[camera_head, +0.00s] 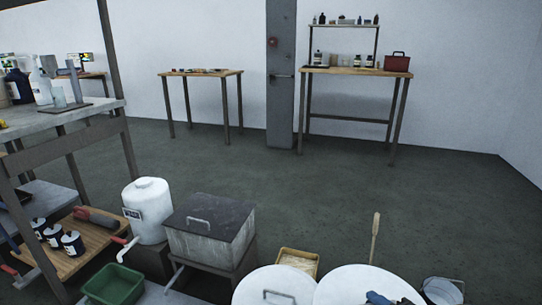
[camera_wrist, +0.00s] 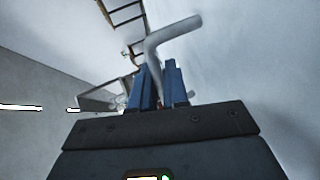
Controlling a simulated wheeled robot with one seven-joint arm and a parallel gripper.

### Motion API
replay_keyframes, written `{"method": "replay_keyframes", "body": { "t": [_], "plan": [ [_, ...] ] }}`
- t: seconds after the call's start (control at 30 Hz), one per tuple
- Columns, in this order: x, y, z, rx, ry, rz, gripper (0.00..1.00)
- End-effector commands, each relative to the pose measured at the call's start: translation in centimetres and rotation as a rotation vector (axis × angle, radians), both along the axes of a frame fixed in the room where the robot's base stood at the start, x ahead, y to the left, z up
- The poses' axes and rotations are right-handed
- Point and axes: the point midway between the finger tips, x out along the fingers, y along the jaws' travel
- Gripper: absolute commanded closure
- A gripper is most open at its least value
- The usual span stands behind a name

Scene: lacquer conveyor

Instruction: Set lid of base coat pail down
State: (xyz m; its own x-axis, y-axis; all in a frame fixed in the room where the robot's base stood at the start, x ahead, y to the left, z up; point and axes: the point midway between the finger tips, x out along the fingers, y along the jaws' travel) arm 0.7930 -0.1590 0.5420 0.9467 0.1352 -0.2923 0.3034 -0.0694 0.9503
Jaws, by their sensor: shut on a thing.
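My gripper (camera_wrist: 158,85) shows in the wrist view with its two blue fingers shut on a grey bent handle (camera_wrist: 172,33). A large pale surface (camera_wrist: 235,70) fills the right of that view and looks like the lid bearing this handle. In the head view, the blue fingers of my gripper (camera_head: 384,299) show at the bottom edge, over a round white lid (camera_head: 345,285). What lies under this lid is out of frame. A second round white lid (camera_head: 255,284) with a grey handle is beside it on the left. No base coat label is readable.
A wooden stick (camera_head: 375,238) stands up behind the right lid. A small bucket (camera_head: 442,290) is at the right, and a shallow tan tray (camera_head: 299,260) lies behind. A grey lidded box (camera_head: 205,240), white jug (camera_head: 148,212) and green bin (camera_head: 114,284) stand left. Open floor lies beyond.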

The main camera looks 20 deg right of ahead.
Motion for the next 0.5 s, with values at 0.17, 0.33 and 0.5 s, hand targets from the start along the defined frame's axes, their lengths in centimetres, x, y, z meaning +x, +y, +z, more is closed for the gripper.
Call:
{"method": "replay_keyframes", "body": {
  "t": [0.17,0.33,0.5],
  "plan": [
    [1.3,7.1,3.4,-0.005,0.004,0.167,1.0],
    [1.5,11.7,5.4,-0.008,0.017,0.268,1.0],
    [1.2,15.1,6.8,-0.014,0.028,0.34,1.0]
  ]
}}
